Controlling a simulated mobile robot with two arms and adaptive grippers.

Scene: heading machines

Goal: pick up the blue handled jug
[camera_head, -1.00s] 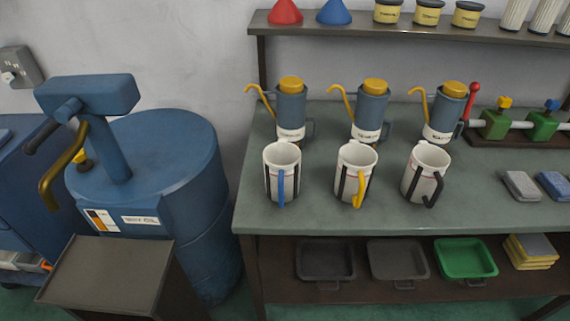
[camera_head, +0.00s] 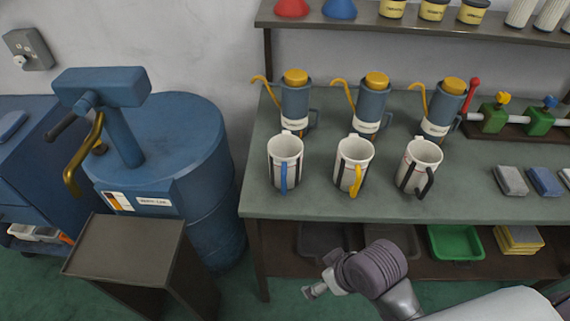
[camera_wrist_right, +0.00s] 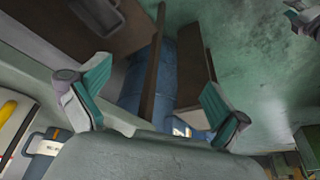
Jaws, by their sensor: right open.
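The blue handled jug (camera_head: 285,149) stands upright on the green bench top, leftmost in a row of three white jugs. Its blue handle faces the front edge. The yellow handled jug (camera_head: 352,158) and the black handled jug (camera_head: 418,160) stand to its right. My right gripper (camera_head: 318,286) is below and in front of the bench edge, apart from the jugs. In the right wrist view its two green-padded fingers (camera_wrist_right: 154,82) are spread with nothing between them. My left gripper is out of view.
Several blue-grey oil cans (camera_head: 295,102) with yellow lids stand behind the jugs. A blue drum (camera_head: 200,150) with a pump and a dark stand (camera_head: 125,250) are left of the bench (camera_head: 330,207). A green tray (camera_head: 455,242) sits on the lower shelf.

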